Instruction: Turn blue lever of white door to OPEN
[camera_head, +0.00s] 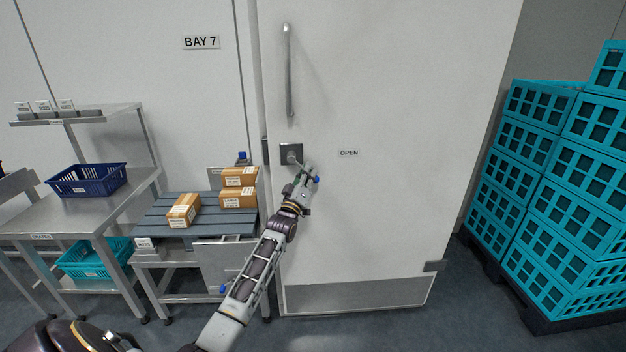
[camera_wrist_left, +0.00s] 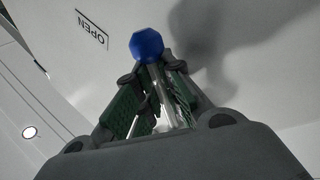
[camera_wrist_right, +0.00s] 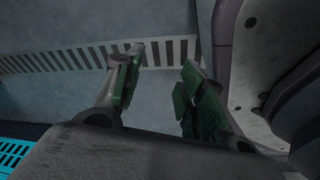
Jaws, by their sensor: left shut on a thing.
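The white door (camera_head: 400,90) stands at the centre of the head view and looks closed. Its lever comes out of a dark square plate (camera_head: 291,153) and slants down to the right, ending in a blue knob (camera_head: 317,179). The OPEN label (camera_head: 348,153) is to the right of the plate, above the knob's level. My left gripper (camera_head: 306,180) is shut on the lever; in the left wrist view the metal rod runs between its green pads and the blue knob (camera_wrist_left: 147,44) sticks out past the fingertips. My right gripper (camera_wrist_right: 160,68) is open and empty, seen only in its wrist view.
A slatted table (camera_head: 160,216) with several cartons stands left of the door. Further left are a steel bench (camera_head: 40,218) with a dark blue basket (camera_head: 88,180). Stacked teal crates (camera_head: 545,190) stand at the right. A vertical handle (camera_head: 288,70) is above the lever.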

